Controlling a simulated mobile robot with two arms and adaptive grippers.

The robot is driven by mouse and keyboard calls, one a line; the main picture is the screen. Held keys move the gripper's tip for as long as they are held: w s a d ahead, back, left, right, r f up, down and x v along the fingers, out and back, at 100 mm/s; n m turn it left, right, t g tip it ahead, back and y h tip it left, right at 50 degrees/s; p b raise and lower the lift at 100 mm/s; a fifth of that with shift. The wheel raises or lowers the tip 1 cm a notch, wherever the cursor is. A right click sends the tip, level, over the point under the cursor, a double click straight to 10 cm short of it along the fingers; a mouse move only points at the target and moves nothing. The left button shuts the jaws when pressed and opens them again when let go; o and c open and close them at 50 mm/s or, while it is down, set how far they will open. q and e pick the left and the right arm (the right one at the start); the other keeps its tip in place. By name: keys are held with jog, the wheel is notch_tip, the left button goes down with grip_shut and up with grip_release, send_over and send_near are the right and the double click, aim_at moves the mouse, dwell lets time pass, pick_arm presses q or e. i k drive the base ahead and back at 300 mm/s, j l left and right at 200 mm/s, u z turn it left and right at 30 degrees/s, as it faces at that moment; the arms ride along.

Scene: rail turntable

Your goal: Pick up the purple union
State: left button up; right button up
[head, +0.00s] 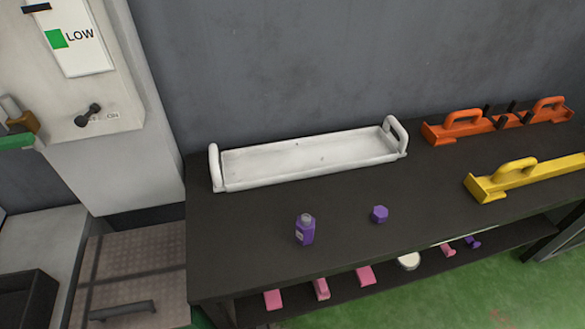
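A small purple hexagonal piece (379,214) lies on the dark table top (250,205), near its front edge; by its fitting-like shape it looks like the purple union. Neither of my grippers is in view, and nothing touches either purple piece.
A long white tray (228,187) with end handles stands behind the purple pieces. Orange (465,127) and yellow (515,179) handled holders are at the right. Pink pieces (320,289) and other small parts lie on the lower shelf. A grey cabinet (105,160) stands at left.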

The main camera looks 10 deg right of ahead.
aim_at(305, 224)
jog(key=k+l, duration=0.1)
jog(key=l, duration=0.3)
jog(key=l+u, duration=0.1)
jog(key=l, duration=0.3)
jog(key=k+l, duration=0.15)
jog(key=l, duration=0.25)
jog(key=k+l, duration=0.1)
jog(key=l, duration=0.3)
jog(key=k+l+u, duration=0.1)
jog(key=l, duration=0.3)
